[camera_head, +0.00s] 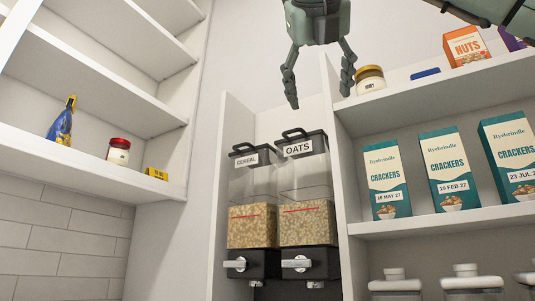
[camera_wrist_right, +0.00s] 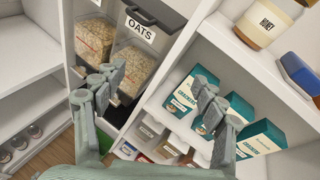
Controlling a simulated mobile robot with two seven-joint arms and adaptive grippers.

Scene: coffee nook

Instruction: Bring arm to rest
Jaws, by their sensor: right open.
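My right gripper (camera_head: 319,99) hangs down from the top of the head view, its two fingers spread with nothing between them. It is in front of the shelving, above the cereal and oats dispensers and left of the honey jar in the picture. In the right wrist view the fingers of the same gripper (camera_wrist_right: 160,88) stand apart and empty, with dispensers and cracker boxes behind them. A grey-green link of my arm crosses the top right corner of the head view. My left gripper is not in view.
The cereal dispenser (camera_head: 253,190) and oats dispenser (camera_head: 306,195) stand in a bay. To their right, shelves hold a honey jar (camera_head: 370,81), a nuts box (camera_head: 466,46) and cracker boxes (camera_head: 386,178). A left shelf holds a red-lidded jar (camera_head: 118,151) and a blue bottle (camera_head: 62,124).

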